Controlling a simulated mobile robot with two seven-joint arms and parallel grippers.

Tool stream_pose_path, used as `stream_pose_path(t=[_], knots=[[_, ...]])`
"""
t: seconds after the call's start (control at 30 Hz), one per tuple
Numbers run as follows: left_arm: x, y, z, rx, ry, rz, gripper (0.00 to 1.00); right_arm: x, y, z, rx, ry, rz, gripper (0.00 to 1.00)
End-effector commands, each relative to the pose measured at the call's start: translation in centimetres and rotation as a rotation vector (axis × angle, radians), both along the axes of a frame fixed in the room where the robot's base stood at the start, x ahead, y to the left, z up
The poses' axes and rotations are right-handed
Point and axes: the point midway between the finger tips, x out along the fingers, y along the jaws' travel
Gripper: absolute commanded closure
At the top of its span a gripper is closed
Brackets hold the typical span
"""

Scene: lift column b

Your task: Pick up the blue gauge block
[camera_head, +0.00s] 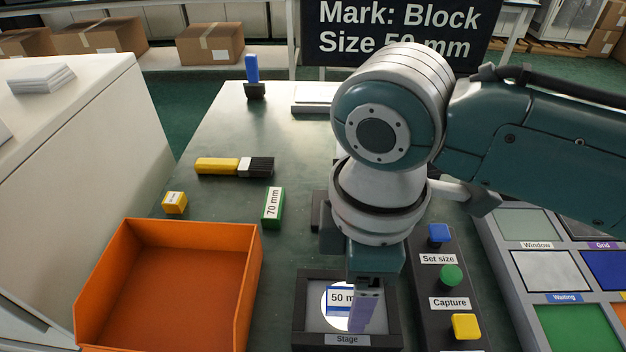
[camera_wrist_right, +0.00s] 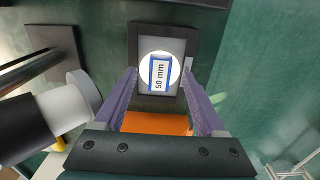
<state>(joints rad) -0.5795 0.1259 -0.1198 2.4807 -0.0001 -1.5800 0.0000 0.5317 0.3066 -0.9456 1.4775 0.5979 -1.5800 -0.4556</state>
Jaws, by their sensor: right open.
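The blue gauge block (camera_head: 341,300) has a white label reading "50 mm", partly hidden by my gripper in the head view. It lies on the lit white disc of the stage (camera_head: 347,339). In the right wrist view the block (camera_wrist_right: 159,75) shows whole, with its blue edges around the label. My right gripper (camera_head: 366,310) points down over the stage. Its purple fingers are open, one on each side of the block in the wrist view, with a gap to it on both sides. I cannot tell the exact height above it. My left gripper is out of view.
An orange bin (camera_head: 115,285) stands left of the stage. A green 70 mm block (camera_head: 272,208), a small yellow block (camera_head: 174,203) and a brush (camera_head: 235,166) lie behind it. A button panel (camera_head: 444,300) stands close on the right. A dark cylinder (camera_wrist_right: 40,125) shows in the wrist view.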

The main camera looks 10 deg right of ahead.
Motion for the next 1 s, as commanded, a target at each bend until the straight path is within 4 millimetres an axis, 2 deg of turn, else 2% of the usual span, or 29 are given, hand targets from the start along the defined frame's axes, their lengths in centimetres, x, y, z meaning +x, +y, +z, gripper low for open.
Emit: stream_pose_path(t=[0.03, 0.13, 0.4, 1.0], knots=[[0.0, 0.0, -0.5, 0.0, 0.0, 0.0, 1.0, -0.1, 0.0, -1.1, 0.0, 0.002, -0.001, 0.28], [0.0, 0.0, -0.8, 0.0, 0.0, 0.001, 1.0, -0.1, 0.0, -2.0, -0.001, 0.001, -0.001, 0.28], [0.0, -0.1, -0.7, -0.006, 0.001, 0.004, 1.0, 0.0, 0.0, -2.1, 0.0, -0.001, -0.001, 0.28], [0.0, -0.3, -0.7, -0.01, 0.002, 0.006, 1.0, 0.0, 0.0, -2.1, 0.0, -0.001, -0.001, 0.95]])
